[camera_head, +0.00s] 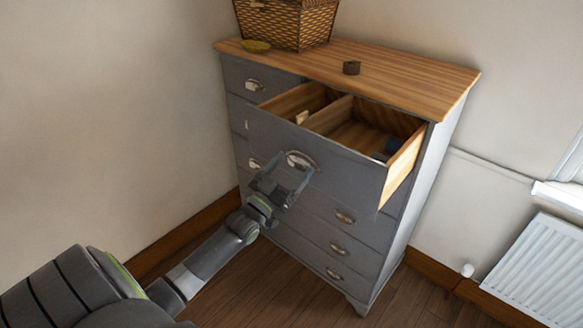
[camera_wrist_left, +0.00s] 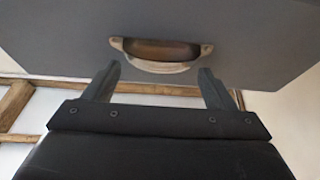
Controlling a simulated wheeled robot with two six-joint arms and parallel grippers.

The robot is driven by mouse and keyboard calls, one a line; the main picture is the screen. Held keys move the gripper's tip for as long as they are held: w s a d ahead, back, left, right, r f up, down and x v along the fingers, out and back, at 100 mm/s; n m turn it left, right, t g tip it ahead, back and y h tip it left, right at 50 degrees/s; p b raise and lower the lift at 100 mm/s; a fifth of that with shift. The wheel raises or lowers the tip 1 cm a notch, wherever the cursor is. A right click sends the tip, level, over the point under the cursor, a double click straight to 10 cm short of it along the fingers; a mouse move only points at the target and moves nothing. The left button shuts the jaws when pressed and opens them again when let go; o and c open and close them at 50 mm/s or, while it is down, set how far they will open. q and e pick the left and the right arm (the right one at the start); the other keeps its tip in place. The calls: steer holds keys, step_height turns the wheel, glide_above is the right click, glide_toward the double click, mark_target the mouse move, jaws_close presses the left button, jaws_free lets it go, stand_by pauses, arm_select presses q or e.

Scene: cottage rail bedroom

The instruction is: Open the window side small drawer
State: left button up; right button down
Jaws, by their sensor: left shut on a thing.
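The window side small drawer (camera_head: 345,172) is the top right one in the grey chest (camera_head: 431,180). It stands pulled well out, with its wooden inside and a divider showing. Its metal cup handle (camera_head: 301,160) is on the grey front, and it also shows in the left wrist view (camera_wrist_left: 162,64). My left gripper (camera_head: 290,176) is at this handle, coming from below and in front. Its two fingers (camera_wrist_left: 160,72) sit towards the two ends of the handle, shut on it. The exact contact is hard to see. My right gripper is not in view.
A dark blue item (camera_head: 394,145) lies in the open drawer. The other drawers are closed. A radiator (camera_head: 540,270) is at the right.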

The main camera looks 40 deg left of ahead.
arm_select(q)
steer(key=o, duration=1.1)
steer(key=shift+o, duration=0.2)
steer(key=b+v, duration=0.4)
steer(key=v, duration=1.3)
steer(key=shift+s, duration=0.25)
steer(key=shift+a, duration=0.1)
